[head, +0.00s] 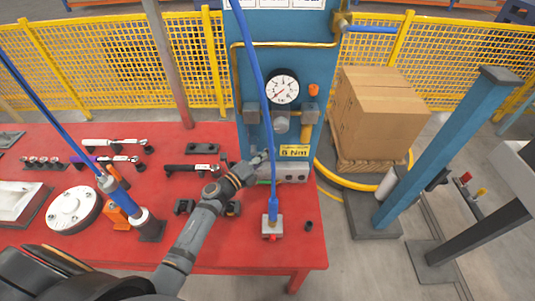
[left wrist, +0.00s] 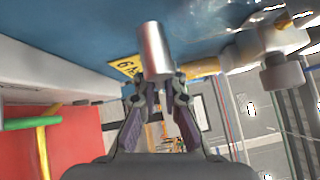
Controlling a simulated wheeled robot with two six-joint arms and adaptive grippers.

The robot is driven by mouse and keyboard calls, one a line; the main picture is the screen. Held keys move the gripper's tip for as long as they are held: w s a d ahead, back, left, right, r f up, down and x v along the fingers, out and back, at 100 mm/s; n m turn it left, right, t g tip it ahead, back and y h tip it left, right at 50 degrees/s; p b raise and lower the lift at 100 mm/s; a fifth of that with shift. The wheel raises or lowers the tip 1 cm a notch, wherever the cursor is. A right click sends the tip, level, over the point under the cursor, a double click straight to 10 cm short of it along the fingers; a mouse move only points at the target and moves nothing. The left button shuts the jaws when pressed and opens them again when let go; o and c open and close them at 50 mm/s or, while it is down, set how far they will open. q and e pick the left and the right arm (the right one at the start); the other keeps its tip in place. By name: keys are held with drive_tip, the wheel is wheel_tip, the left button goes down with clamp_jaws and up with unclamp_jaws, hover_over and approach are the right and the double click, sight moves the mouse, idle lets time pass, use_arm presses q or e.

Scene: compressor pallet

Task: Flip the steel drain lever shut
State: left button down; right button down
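My left gripper (head: 257,160) is at the lower part of the blue panel, just left of the yellow "6 Nm" label (head: 294,152). In the left wrist view, a bright steel cylinder (left wrist: 154,50), which looks like the drain lever, has its near end at the fingertips of the gripper (left wrist: 163,85). The two fingers stand apart with a visible gap. I cannot tell whether they touch the steel piece. In the head view the lever is too small and covered to make out. My right gripper is not in view.
The blue panel carries a pressure gauge (head: 282,87) and a grey fitting (head: 281,124). A blue hose runs down to a small block (head: 272,226) on the red table (head: 255,250). Tools lie to the left. A cardboard box (head: 378,112) stands at right.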

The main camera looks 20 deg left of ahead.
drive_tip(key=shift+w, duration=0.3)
use_arm(q)
drive_tip(key=shift+f+n+t+b, duration=0.2)
drive_tip(key=shift+n+t+b, duration=0.15)
drive_tip(key=shift+b, duration=0.65)
drive_tip(key=shift+r+t+b, duration=0.2)
drive_tip(key=shift+t+b, duration=0.05)
drive_tip(key=shift+b, duration=0.15)
drive_tip(key=shift+r+n, duration=0.2)
drive_tip(key=shift+n, duration=0.15)
drive_tip(key=shift+r, duration=0.15)
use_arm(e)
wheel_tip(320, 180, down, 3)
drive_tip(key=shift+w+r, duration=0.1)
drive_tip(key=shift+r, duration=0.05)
use_arm(q)
drive_tip(key=c, duration=1.5)
unclamp_jaws()
drive_tip(key=shift+o, duration=0.2)
drive_tip(key=v, duration=1.2)
